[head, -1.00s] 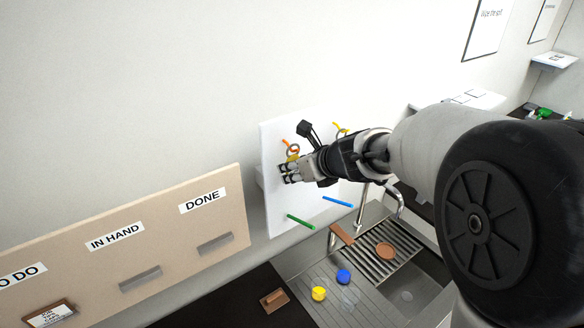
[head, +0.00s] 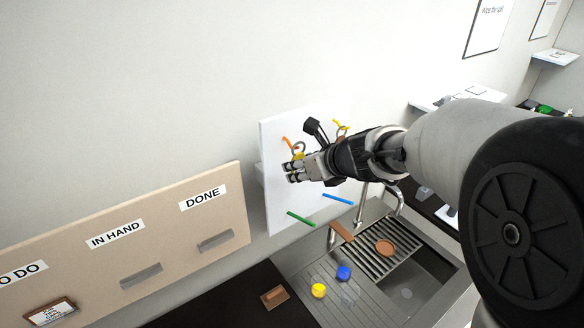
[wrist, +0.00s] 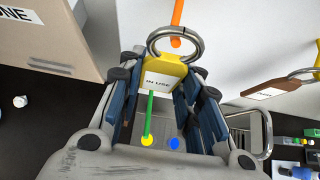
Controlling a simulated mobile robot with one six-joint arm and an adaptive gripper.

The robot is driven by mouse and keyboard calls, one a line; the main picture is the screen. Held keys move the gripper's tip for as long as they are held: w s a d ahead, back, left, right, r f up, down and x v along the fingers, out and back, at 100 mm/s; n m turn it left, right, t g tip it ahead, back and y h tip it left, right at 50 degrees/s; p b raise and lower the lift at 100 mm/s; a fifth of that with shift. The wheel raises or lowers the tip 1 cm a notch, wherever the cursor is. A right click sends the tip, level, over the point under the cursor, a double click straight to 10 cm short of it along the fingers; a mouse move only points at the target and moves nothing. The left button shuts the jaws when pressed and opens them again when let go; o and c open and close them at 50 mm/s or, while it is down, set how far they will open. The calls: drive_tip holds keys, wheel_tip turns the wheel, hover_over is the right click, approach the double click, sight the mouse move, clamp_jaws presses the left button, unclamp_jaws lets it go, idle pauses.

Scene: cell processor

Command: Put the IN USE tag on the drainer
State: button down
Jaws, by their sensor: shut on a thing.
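The yellow IN USE tag (wrist: 163,79) with its metal ring (wrist: 175,45) is between the fingers of my gripper (wrist: 160,100), which is shut on it. In the head view my gripper (head: 296,172) is in front of the white peg board, with the yellow tag (head: 298,157) partly hidden. The ring is close to the orange peg (head: 287,142); I cannot tell whether it is still around it.
The white board (head: 275,190) also has green (head: 300,219), blue (head: 338,200) and yellow (head: 341,126) pegs. A brown tag (wrist: 265,93) hangs at right in the wrist view. A tap (head: 361,205) rises behind the sink. Yellow (head: 318,291) and blue (head: 343,273) caps lie on the grooved surface.

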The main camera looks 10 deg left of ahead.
drive_tip(key=shift+s+d+r, duration=0.15)
drive_tip(key=shift+s+d, duration=0.4)
drive_tip(key=shift+d, duration=0.05)
drive_tip(key=s+d+b, duration=0.1)
drive_tip(key=s+d, duration=0.3)
drive_tip(key=shift+d+r, duration=0.1)
drive_tip(key=shift+d, duration=0.05)
idle(0.3)
drive_tip(key=shift+w, duration=0.1)
